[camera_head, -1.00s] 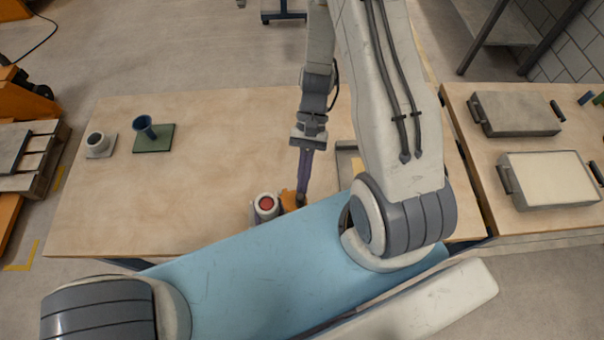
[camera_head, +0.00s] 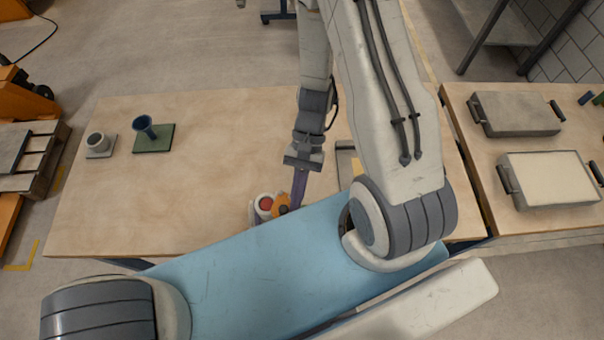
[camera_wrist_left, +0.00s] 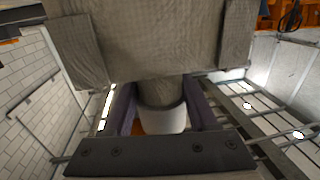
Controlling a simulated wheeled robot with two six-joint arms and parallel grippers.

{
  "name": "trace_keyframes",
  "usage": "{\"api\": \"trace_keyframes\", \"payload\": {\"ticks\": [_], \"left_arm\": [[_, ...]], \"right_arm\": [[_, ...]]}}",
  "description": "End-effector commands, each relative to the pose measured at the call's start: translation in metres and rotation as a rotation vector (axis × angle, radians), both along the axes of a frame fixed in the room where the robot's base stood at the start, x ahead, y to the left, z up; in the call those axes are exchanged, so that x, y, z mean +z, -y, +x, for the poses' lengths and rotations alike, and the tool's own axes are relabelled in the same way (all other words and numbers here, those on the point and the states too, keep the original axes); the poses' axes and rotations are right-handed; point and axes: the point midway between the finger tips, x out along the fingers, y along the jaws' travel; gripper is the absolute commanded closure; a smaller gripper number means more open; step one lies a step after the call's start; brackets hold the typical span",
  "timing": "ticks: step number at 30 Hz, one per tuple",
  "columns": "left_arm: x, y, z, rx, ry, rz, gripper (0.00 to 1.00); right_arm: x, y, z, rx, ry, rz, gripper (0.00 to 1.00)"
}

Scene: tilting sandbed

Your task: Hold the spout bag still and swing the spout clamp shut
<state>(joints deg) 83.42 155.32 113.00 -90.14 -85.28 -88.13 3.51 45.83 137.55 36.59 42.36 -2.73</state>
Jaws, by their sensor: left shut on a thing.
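My left gripper (camera_head: 296,192) shows in the head view as purple fingers under a dark grey wrist, beside a small orange part (camera_head: 282,203). That may be the spout clamp, but the contact is too small to judge. In the left wrist view the purple fingers of my left gripper (camera_wrist_left: 163,105) stand on both sides of a grey neck with a white end (camera_wrist_left: 162,119). The gripper is shut on it. A large grey woven body, seemingly the spout bag (camera_wrist_left: 155,45), fills the top of that view. A little orange shows behind the neck. My right gripper is not in view.
A white cup-like piece with a red centre (camera_head: 265,205) is beside the orange part. Trays (camera_head: 515,115) lie on the right table. The middle of the wooden table (camera_head: 215,160) is clear.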

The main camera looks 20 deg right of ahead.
Motion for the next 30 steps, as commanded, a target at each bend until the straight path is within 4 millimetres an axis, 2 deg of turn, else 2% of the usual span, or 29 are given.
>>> {"api": "trace_keyframes", "payload": {"ticks": [15, 30], "left_arm": [[-0.001, -0.001, 0.000, 0.001, 0.000, 0.006, 1.00], [-0.002, -0.001, 0.000, 0.000, 0.000, 0.008, 1.00]], "right_arm": [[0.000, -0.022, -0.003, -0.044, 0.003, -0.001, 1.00], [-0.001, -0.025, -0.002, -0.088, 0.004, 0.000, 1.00]]}}
